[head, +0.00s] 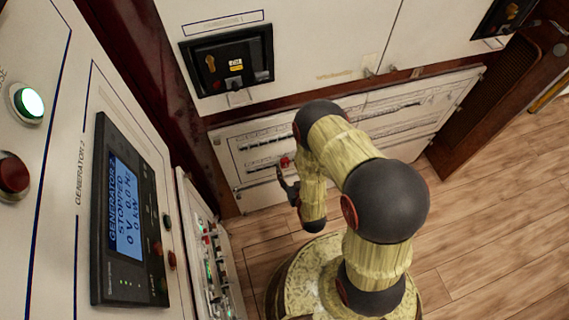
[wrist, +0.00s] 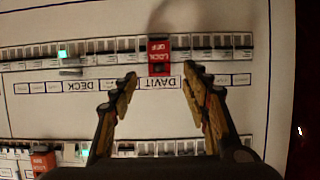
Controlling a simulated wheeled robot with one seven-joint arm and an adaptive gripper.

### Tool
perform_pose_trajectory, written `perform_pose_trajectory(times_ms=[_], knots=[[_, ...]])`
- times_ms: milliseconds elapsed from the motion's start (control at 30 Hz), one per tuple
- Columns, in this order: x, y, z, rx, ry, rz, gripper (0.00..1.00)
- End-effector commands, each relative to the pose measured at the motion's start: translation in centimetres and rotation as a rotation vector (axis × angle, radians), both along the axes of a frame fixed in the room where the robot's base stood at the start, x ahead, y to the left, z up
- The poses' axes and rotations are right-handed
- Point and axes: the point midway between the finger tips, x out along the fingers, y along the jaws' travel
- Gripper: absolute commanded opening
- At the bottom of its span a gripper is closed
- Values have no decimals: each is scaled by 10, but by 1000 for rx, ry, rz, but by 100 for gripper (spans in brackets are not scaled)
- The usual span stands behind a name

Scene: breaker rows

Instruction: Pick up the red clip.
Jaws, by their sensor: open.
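The red clip (wrist: 159,55) sits on a row of breakers by the DAVIT label in the wrist view, with white LOCK OFF lettering on it. My gripper (wrist: 160,77) is open and empty. Its two fingertips stand to either side of the clip's line, just below it in the picture, and the clip is not between them. In the head view, a small red piece (head: 285,161) shows on the low breaker panel, just beyond my gripper (head: 288,182). The gripper is small there, and my arm hides part of the panel.
A second red piece (wrist: 42,162) sits on the lower breaker row (wrist: 175,148). A green-lit breaker (wrist: 64,52) and a grey lever-like part (wrist: 72,69) are left of the clip. The generator console (head: 130,215) stands close on the left; wooden floor (head: 480,220) is open at right.

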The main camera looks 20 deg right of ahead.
Motion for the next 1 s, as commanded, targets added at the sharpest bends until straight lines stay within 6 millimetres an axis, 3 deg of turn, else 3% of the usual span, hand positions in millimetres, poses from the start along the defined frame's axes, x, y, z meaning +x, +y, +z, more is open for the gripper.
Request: perform_pose_trajectory(times_ms=[233,500,1000], knots=[[32,-1,-16,0,-1,0,47],[36,-1,-15,0,0,0,46],[36,-1,-16,0,0,0,18]])
